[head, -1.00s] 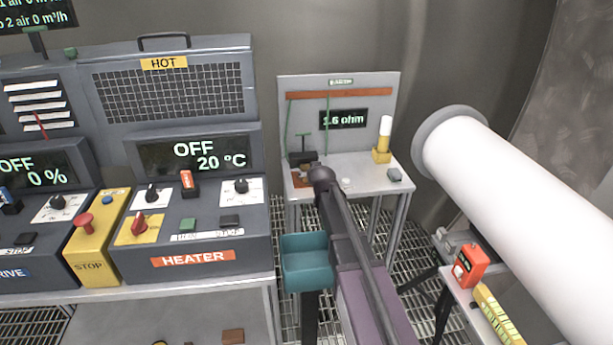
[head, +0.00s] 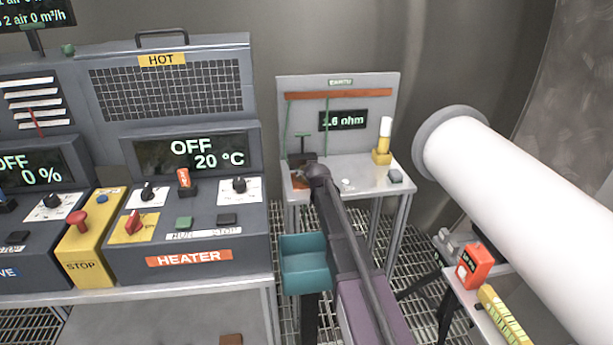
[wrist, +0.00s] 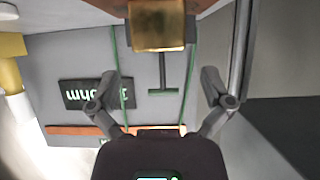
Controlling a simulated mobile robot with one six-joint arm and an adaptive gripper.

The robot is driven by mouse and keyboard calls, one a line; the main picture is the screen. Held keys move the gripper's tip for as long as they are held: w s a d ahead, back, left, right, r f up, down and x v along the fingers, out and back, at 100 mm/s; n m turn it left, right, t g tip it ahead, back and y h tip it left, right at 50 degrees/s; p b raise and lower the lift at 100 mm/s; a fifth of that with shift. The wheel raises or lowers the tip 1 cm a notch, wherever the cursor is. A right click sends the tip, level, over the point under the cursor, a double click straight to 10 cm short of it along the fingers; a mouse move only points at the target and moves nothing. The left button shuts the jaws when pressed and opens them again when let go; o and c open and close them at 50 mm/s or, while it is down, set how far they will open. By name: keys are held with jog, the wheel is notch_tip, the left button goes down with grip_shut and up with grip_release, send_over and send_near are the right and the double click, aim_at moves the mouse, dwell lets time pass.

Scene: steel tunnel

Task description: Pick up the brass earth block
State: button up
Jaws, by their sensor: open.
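The brass block (wrist: 157,25) shows at the top middle of the wrist view, which is upside down. It is a shiny gold-coloured block with a brown surface behind it. My gripper (wrist: 160,76) is open and empty, its two fingers spread wide. The block lies beyond the fingertips, between their lines, and neither finger touches it.
A large white pipe (head: 530,210) is farther right, the heater console (head: 190,235) left.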

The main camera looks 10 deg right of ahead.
jog(key=shift+b+x, duration=1)
jog(key=shift+x, duration=1.5)
jog(key=shift+w+r, duration=0.1)
jog(key=shift+r, duration=0.05)
jog(key=c, duration=1.3)
